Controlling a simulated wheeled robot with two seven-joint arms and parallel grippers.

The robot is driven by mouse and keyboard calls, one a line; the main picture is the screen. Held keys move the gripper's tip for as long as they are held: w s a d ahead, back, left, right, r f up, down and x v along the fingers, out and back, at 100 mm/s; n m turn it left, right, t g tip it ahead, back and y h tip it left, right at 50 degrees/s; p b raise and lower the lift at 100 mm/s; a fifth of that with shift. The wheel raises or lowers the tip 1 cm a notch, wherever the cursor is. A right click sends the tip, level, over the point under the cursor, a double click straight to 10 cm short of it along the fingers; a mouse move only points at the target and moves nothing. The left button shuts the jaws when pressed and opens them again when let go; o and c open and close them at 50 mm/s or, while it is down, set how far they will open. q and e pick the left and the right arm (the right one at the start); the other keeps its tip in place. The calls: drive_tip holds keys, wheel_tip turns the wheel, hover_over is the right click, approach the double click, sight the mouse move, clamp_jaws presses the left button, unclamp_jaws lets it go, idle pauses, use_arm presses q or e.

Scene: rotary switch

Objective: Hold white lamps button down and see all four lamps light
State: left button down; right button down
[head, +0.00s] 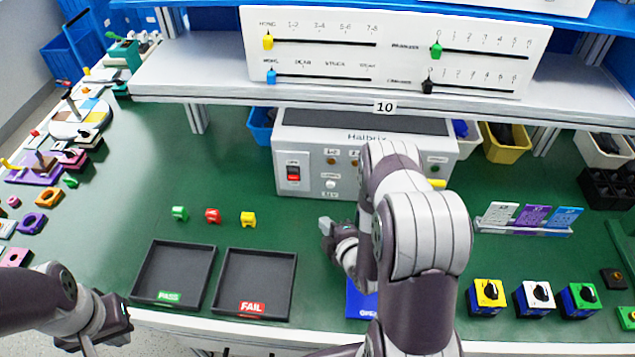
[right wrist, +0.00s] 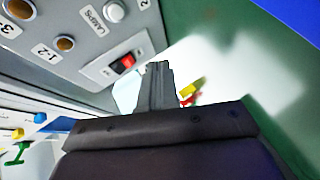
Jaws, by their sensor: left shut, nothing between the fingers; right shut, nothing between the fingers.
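The grey Halbrix tester box (head: 365,145) stands at the back centre of the bench. Its white lamps button (head: 331,184) is on the front panel, and also shows at the top of the right wrist view (right wrist: 113,10). Dull amber lamps (head: 331,155) sit above it; two show in the wrist view (right wrist: 65,43), and my right arm hides part of the lamp row. My right gripper (head: 327,228) is shut and empty, in front of and below the button, apart from it; its fingertips show in the wrist view (right wrist: 158,68). My left gripper (head: 88,346) is shut and empty at the front left.
A red rocker switch (head: 293,172) is left of the button. Green, red and yellow small parts (head: 213,215) lie on the mat behind the PASS tray (head: 173,272) and FAIL tray (head: 254,282). Rotary switches (head: 541,298) stand at the front right. A shelf (head: 220,85) overhangs the back.

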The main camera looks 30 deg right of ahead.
sight(330, 185)
drive_tip(key=shift+s+d, duration=0.1)
drive_tip(key=w+d, duration=0.1)
drive_tip(key=w, duration=0.1)
drive_tip(key=w+d+b, duration=0.1)
drive_tip(key=w, duration=0.1)
drive_tip(key=w+d, duration=0.1)
drive_tip(key=w, duration=0.1)
drive_tip(key=shift+w+d+f+b, duration=0.1)
drive_tip(key=shift+d+b, duration=0.2)
drive_tip(key=shift+b, duration=0.1)
drive_tip(key=shift+w+d, duration=0.5)
drive_tip(key=shift+w, duration=0.2)
drive_tip(key=shift+w+b, duration=0.1)
drive_tip(key=shift+b, duration=0.25)
idle(0.9)
drive_tip(key=shift+w+d, duration=0.15)
drive_tip(key=shift+w, duration=0.1)
